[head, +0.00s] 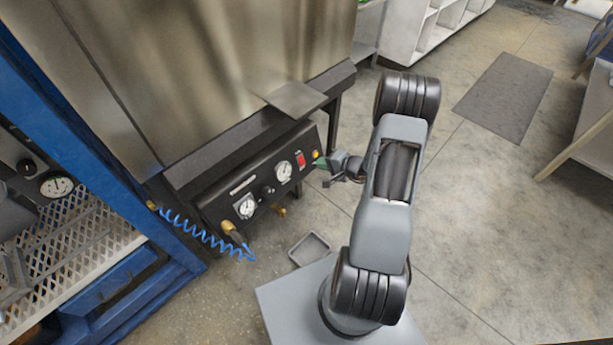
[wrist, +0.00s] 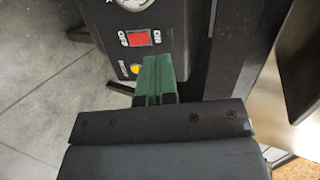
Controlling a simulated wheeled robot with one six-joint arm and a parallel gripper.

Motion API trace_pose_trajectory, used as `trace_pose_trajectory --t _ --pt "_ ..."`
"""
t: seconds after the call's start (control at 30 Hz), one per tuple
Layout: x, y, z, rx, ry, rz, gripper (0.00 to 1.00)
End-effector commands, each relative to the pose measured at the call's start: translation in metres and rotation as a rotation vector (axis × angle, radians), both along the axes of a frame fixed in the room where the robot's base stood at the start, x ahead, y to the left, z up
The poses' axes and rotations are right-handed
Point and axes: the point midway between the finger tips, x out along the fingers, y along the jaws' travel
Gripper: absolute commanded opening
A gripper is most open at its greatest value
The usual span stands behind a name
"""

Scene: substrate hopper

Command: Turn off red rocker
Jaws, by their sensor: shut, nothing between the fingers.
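The red rocker (head: 300,160) sits on the sloped black control panel (head: 234,199), near its right end. In the wrist view the red rocker (wrist: 138,39) is upper left of my fingertips, between the printed words OFF on its left and ON on its right. I cannot tell which side is pressed in. My gripper (wrist: 155,62) has green fingers, shut together and empty, with tips just below and right of the rocker. It also shows in the head view (head: 318,163) at the panel's right end. Contact with the panel cannot be told.
A yellow button (wrist: 135,69) lies just left of my fingertips. Gauges (head: 284,172) and a brass fitting with a blue coiled hose (head: 196,230) are on or by the panel. A metal shelf (head: 295,98) juts out above it. A grey tray (head: 309,249) is on the floor.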

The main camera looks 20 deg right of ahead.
Motion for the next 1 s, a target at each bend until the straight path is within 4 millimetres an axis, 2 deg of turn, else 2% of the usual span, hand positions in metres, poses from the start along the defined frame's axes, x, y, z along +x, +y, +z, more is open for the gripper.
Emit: trace_pose_trajectory --t 0.03,0.1,0.2,0.37,0.73,0.87,1.0 --pt "-0.002 -0.011 -0.027 0.004 0.0 -0.049 0.0" --pt "-0.003 -0.022 -0.045 0.001 -0.005 -0.102 0.0" --pt "-0.005 -0.031 -0.059 -0.007 -0.009 -0.147 0.0" --pt "-0.006 -0.036 -0.065 -0.01 -0.011 -0.171 0.0" --pt "-0.003 -0.034 -0.066 -0.009 -0.009 -0.168 0.0" --pt "0.009 -0.029 -0.073 -0.01 -0.01 -0.166 0.0" --pt "0.03 -0.02 -0.085 -0.01 -0.009 -0.164 0.0"
